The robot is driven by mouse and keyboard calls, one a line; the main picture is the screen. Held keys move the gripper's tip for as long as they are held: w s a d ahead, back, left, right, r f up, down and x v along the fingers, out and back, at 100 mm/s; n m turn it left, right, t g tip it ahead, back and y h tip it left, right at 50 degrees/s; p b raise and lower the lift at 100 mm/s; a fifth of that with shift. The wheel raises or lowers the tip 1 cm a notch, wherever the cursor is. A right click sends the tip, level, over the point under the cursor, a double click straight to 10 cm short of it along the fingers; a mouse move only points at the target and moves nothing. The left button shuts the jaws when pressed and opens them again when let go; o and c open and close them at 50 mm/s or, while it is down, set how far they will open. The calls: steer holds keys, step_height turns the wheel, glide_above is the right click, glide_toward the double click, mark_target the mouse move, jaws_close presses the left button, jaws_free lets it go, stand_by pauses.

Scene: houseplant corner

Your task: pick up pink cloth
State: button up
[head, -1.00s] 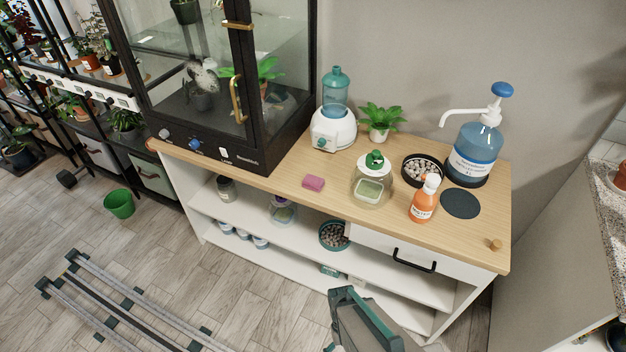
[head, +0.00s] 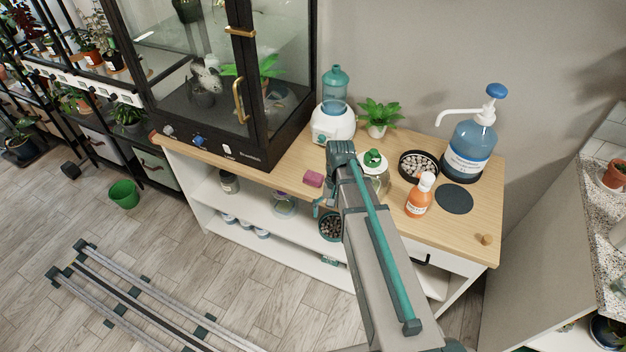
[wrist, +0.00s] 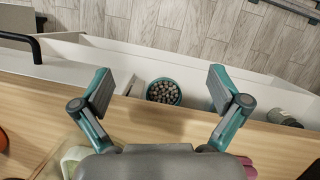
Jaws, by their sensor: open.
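The pink cloth (head: 313,179) is a small folded block lying on the wooden counter near its front edge, left of my arm in the head view. In the wrist view a bit of the pink cloth (wrist: 249,167) shows at the lower right, partly hidden by my gripper's body. My gripper (wrist: 163,88) is open and empty, its two fingers spread wide above the counter's front edge. In the head view my arm hides most of the gripper; a teal finger part shows just right of and below the cloth.
An orange bottle (head: 420,195), a pebble bowl (head: 419,165) and a water dispenser (head: 470,145) stand to the right. A glass cabinet (head: 225,80) stands left, a white humidifier (head: 333,121) behind.

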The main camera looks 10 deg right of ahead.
mark_target(313, 176)
steer(key=w+a+r+m+t+h+b, duration=0.1)
steer(key=w+r+t+b, duration=0.15)
steer(key=w+r, duration=0.45)
steer(key=w+a+r+m+t+b, duration=0.1)
steer(key=w+a+r+m+b, duration=0.1)
steer(key=w+r+b, duration=0.35)
steer(key=shift+w+d+f+p, duration=0.1)
steer(key=shift+w+f+p, duration=0.5)
steer(key=shift+f, duration=1.15)
steer(key=shift+w+a+f+p, duration=0.1)
steer(key=shift+w+f+p, duration=0.45)
steer(key=shift+f, duration=1.15)
steer(key=shift+w+d+f+p, duration=0.1)
steer(key=shift+w+f+p, duration=0.5)
steer(key=shift+f, duration=1.15)
steer(key=shift+s, duration=0.2)
steer(key=c, duration=1.1)
steer(key=shift+r, duration=0.15)
